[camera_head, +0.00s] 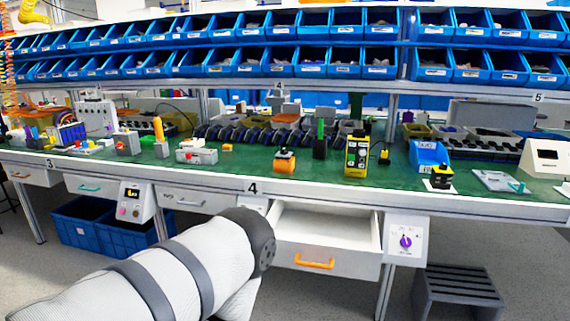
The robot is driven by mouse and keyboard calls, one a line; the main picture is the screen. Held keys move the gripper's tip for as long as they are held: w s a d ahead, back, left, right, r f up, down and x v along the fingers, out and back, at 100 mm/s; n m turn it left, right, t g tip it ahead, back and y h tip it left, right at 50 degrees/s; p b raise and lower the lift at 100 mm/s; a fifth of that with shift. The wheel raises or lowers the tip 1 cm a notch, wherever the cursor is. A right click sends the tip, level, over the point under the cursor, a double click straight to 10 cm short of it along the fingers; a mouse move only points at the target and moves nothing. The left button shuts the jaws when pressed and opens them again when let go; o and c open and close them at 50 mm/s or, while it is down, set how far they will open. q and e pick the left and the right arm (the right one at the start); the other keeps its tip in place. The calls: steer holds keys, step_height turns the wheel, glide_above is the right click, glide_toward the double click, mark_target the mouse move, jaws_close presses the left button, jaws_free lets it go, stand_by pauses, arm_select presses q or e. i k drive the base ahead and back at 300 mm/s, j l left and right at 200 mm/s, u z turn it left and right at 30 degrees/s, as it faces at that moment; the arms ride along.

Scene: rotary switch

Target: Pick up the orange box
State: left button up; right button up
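An orange box with a dark knob-like top (285,161) stands on the green worktop (240,175), near its front edge and left of a tall black upright block with a green top. A much smaller orange block (227,147) lies farther left; I cannot tell for sure which of the two is the task's box. My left arm comes in from the lower left and ends in view at a dark round joint below the table edge. Neither gripper shows, and nothing is seen holding either orange thing.
An open, empty-looking drawer (325,224) with an orange handle juts out below the worktop. A yellow-black device (357,156) and a blue bin (428,156) stand to the right. Blue bin racks line the back. A dark step stool (458,287) is on the floor at right.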

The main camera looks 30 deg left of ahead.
mark_target(279, 166)
steer(key=i+j+z, duration=0.1)
steer(key=j, duration=0.6)
steer(key=i+j+z, duration=0.15)
steer(key=j, duration=0.6)
steer(key=i+j+z, duration=0.1)
steer(key=j, duration=0.65)
steer(key=i+j+z, duration=0.1)
steer(key=j, duration=0.65)
